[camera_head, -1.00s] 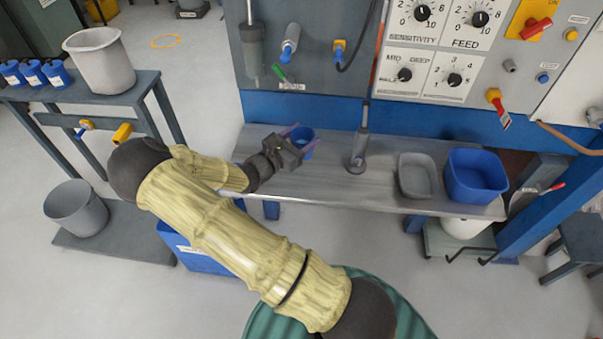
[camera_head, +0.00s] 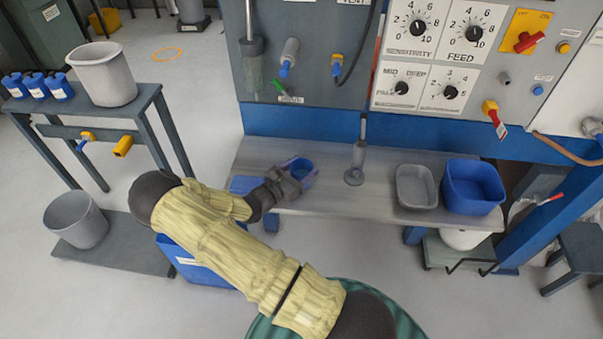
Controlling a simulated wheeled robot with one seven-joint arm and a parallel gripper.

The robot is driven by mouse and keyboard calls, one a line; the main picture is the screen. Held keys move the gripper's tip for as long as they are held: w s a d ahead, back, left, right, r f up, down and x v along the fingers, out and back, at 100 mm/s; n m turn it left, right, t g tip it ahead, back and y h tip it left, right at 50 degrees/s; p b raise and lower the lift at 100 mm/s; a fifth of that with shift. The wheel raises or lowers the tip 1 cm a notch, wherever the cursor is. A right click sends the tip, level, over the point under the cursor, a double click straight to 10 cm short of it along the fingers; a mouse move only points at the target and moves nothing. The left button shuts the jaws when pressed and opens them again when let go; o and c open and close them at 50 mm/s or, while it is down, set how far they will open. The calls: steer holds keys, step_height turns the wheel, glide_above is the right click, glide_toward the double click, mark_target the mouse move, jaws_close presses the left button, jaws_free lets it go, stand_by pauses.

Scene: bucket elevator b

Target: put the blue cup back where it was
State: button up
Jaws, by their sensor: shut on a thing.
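The blue cup (camera_head: 304,166) is between the fingers of my gripper (camera_head: 297,174), over the left half of the grey metal bench (camera_head: 330,202). My gripper is shut on the cup, and its dark fingers hide part of the cup's side. The cup looks close to upright with its open top visible. I cannot tell whether its base touches the bench.
A grey upright nozzle (camera_head: 356,165) stands to the cup's right. Farther right are a grey tray (camera_head: 415,202) and a blue tub (camera_head: 473,205). The control panel (camera_head: 425,50) rises behind. Several small blue containers (camera_head: 37,88) and a grey bucket (camera_head: 103,80) stand on the left table.

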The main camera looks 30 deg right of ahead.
steer(key=shift+f, duration=1.15)
steer(key=shift+f, duration=0.2)
steer(key=o, duration=1.1)
steer(key=shift+c, duration=0.2)
steer(key=shift+r, duration=0.1)
steer(key=shift+r, duration=0.25)
steer(key=b+v, duration=0.2)
steer(key=v, duration=1)
